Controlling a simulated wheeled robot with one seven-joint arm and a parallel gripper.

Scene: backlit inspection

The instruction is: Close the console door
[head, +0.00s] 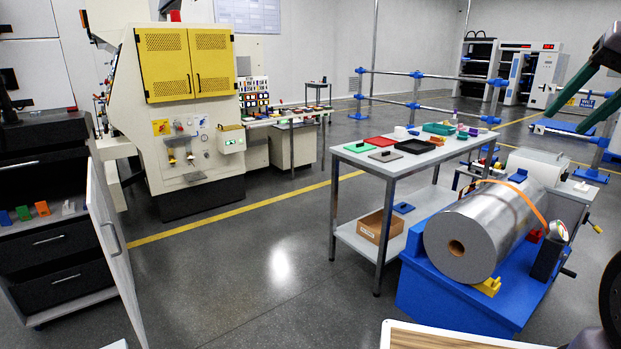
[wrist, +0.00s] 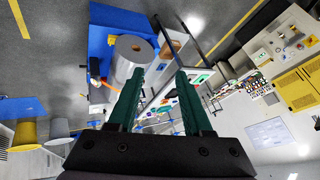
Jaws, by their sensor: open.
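The console (head: 55,238) stands at the left edge of the head view, a dark-fronted cabinet with drawers. Its pale door (head: 117,265) with a long bar handle (head: 111,238) stands swung open, out toward the floor. My gripper (head: 565,121) shows at the upper right of the head view, far from the door. In the wrist view its two green fingers (wrist: 159,72) are spread apart with nothing held between them. The console door cannot be made out in the wrist view.
A workbench (head: 370,160) with coloured trays and a blue stand (head: 450,291) bearing a large metal roll (head: 470,245) are right of centre. A cream machine with yellow doors (head: 184,65) stands behind. Grey floor (head: 240,270) between console and bench is clear.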

